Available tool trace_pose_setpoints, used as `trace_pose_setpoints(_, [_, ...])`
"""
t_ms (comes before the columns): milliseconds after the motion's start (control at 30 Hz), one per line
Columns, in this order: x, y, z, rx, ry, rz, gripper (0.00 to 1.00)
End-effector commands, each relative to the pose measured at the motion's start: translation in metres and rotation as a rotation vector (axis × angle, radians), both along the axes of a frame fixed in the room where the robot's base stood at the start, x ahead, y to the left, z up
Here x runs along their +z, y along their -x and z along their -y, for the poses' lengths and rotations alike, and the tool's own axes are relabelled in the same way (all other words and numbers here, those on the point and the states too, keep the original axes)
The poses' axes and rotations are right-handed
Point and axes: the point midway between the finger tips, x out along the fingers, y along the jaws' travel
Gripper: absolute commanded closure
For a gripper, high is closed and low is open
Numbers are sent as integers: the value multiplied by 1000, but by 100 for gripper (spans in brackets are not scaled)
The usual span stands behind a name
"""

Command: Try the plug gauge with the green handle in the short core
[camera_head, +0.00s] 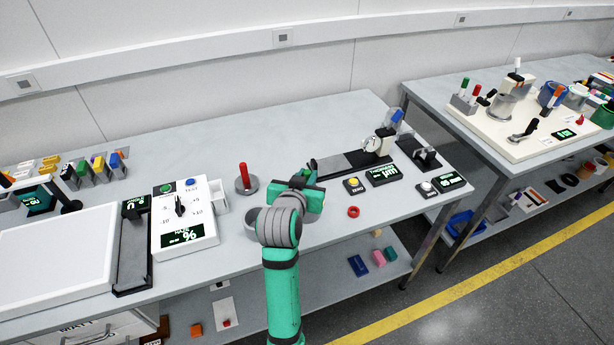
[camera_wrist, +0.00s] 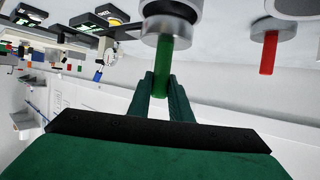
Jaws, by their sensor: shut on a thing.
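My gripper (camera_wrist: 163,88) is shut on the green handle of the plug gauge (camera_wrist: 172,58). The wrist view looks upside down. A grey metal disc (camera_wrist: 170,27) sits at the handle's far end, with a dark round opening or part just beyond it at the top edge. I cannot tell whether the gauge's tip is inside anything. In the head view my gripper (camera_head: 305,185) is over the table, and my arm hides the gauge. I cannot make out the short core for certain.
A red handle (camera_head: 243,174) stands upright in a grey round base left of my gripper; it also shows in the wrist view (camera_wrist: 268,55). A dial-gauge stand (camera_head: 372,147), button boxes and a display (camera_head: 383,175) stand further right.

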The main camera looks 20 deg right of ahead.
Motion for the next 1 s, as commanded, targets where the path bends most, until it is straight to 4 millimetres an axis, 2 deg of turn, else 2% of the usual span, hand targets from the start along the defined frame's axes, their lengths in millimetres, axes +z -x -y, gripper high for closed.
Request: trace_pose_setpoints(1000, [-5, 1, -1, 0, 0, 2, 100])
